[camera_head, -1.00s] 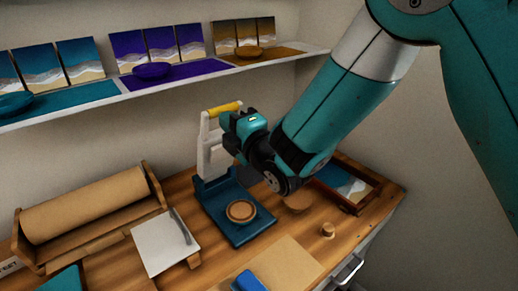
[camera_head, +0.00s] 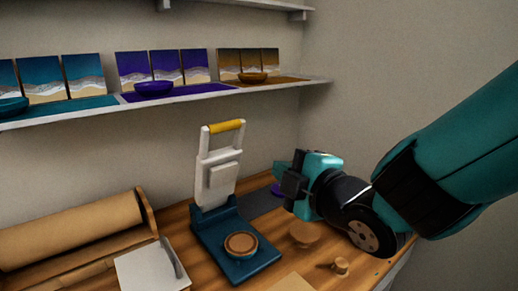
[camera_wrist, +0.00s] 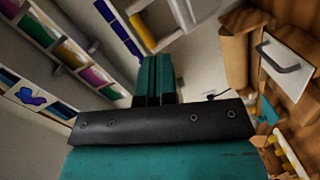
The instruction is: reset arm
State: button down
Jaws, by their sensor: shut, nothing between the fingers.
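My gripper (camera_head: 284,180) is at the right of the head view, raised over the back right of the wooden workbench (camera_head: 185,222). It points left and holds nothing. In the wrist view its two teal fingers (camera_wrist: 155,78) lie side by side, closed together. A blue press with a white upright frame and yellow handle (camera_head: 222,165) stands on the bench to the left of my gripper, apart from it. A round wooden piece (camera_head: 241,243) sits on the press base.
A shelf (camera_head: 215,90) on the back wall holds teal, purple and brown panels with bowls. A brown paper roll (camera_head: 70,231) and a white board (camera_head: 150,267) are at the left. A wooden disc (camera_head: 304,233) and small wooden knob (camera_head: 341,265) lie below my arm.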

jog(key=s+d+m+g+h+p, duration=0.2)
jog(key=s+d+m+g, duration=0.2)
jog(key=s+m+g, duration=0.3)
jog(key=s+d+m+g+h+p, duration=0.2)
jog(key=s+d+m+g, duration=0.3)
jog(key=s, duration=0.8)
jog(key=shift+r+m+g, duration=0.2)
jog(key=shift+m+g, duration=0.8)
jog(key=shift+g, duration=0.2)
